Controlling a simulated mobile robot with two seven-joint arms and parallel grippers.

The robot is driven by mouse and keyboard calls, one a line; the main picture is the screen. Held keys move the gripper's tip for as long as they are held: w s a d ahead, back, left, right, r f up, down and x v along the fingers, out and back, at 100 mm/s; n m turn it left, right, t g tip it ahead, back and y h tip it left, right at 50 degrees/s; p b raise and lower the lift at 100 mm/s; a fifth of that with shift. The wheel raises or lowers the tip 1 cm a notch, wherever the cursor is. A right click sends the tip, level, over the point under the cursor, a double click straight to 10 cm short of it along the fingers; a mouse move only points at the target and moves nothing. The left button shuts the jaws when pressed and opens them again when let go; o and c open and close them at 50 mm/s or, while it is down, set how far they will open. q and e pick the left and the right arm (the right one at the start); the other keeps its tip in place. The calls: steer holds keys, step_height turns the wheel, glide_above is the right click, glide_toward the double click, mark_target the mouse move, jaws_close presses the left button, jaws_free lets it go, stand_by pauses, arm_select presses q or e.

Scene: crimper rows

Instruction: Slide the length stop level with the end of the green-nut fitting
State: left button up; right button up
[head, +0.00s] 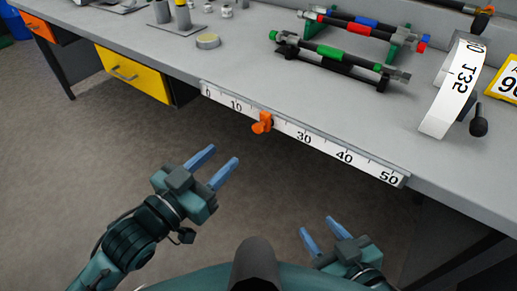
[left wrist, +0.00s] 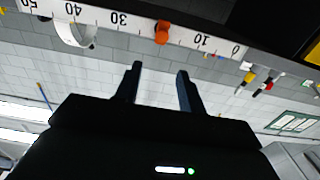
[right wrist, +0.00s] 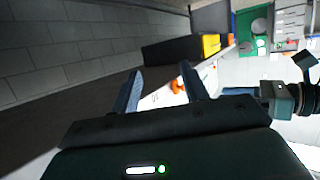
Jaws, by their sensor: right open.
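The orange length stop (head: 262,123) sits on the white ruler (head: 325,143) along the bench's front edge, between the 10 and 30 marks, hiding the 20. It also shows in the left wrist view (left wrist: 162,32). The hose with green parts (head: 328,50) lies on a rack on the bench, behind the ruler; which of its ends is the named fitting is hard to tell. My left gripper (head: 226,155) is open and empty, in front of the bench, left of and below the stop, not touching it. My right gripper (head: 317,225) is open and empty, lower and further from the bench.
A second hose with blue and red parts (head: 365,25) lies behind. A white curved label strip (head: 450,95), a black knob (head: 479,122) and a yellow sign (head: 507,80) stand at right. A round tin (head: 207,41) is at left. The yellow drawer (head: 135,74) is under the bench.

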mark_target(256, 129)
arm_select(q)
steer(key=x, duration=0.4)
steer(key=f+b+x, duration=0.1)
steer(key=x, duration=0.3)
steer(key=b+x, duration=0.1)
steer(key=x, duration=0.3)
steer(key=shift+w+d+f, duration=0.1)
steer(key=shift+w+f, duration=0.05)
steer(key=shift+f, duration=0.05)
steer(key=shift+w+d, duration=0.25)
steer(key=shift+w, duration=0.15)
arm_select(e)
steer(key=shift+w+a+f+n+t, duration=0.2)
steer(key=shift+w+f+n+t, duration=0.3)
steer(key=shift+f+t, duration=0.15)
arm_select(q)
jaws_close()
arm_select(e)
steer(key=shift+f, duration=0.1)
